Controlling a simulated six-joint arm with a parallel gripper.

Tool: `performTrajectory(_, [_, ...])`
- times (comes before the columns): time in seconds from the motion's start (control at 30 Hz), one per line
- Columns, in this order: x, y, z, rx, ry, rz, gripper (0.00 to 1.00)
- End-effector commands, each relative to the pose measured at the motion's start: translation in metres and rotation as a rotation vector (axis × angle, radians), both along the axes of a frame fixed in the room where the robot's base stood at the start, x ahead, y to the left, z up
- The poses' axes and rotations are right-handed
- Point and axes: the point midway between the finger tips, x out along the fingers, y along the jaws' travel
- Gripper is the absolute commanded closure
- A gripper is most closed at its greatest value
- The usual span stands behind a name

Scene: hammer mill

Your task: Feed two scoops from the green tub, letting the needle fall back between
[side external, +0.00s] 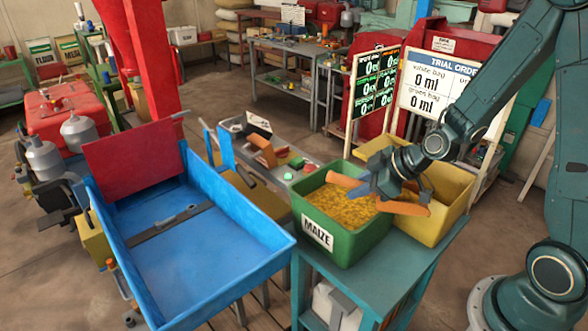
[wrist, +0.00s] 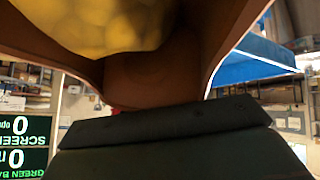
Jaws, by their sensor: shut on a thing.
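The green tub (side external: 350,238), labelled MAIZE, stands on the teal table and holds yellow grain (side external: 338,208). My gripper (side external: 372,190) is over the tub, shut on an orange-brown scoop (side external: 346,180); another orange part shows on the gripper's right side. In the wrist view the scoop (wrist: 150,80) fills the upper middle, with a mottled yellow mass (wrist: 95,25) that looks like grain at its top. The blue feed tray (side external: 200,255) is left of the tub and also shows in the wrist view (wrist: 255,62). I cannot make out a needle.
A yellow tub (side external: 455,185) stands right behind the green one. Boards behind (side external: 374,92) (side external: 438,82) show 0 ml readings. A grey bar (side external: 170,226) crosses the blue tray, and a red panel (side external: 135,145) stands at its far end. A cluttered bench (side external: 290,170) lies behind.

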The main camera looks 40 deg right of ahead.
Motion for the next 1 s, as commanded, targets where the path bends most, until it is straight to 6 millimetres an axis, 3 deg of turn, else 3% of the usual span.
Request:
performTrajectory(0.6, [-0.045,0.008,-0.006,0.016,-0.004,0.413,1.00])
performTrajectory(1.0, [-0.091,0.029,0.010,0.024,-0.024,0.791,1.00])
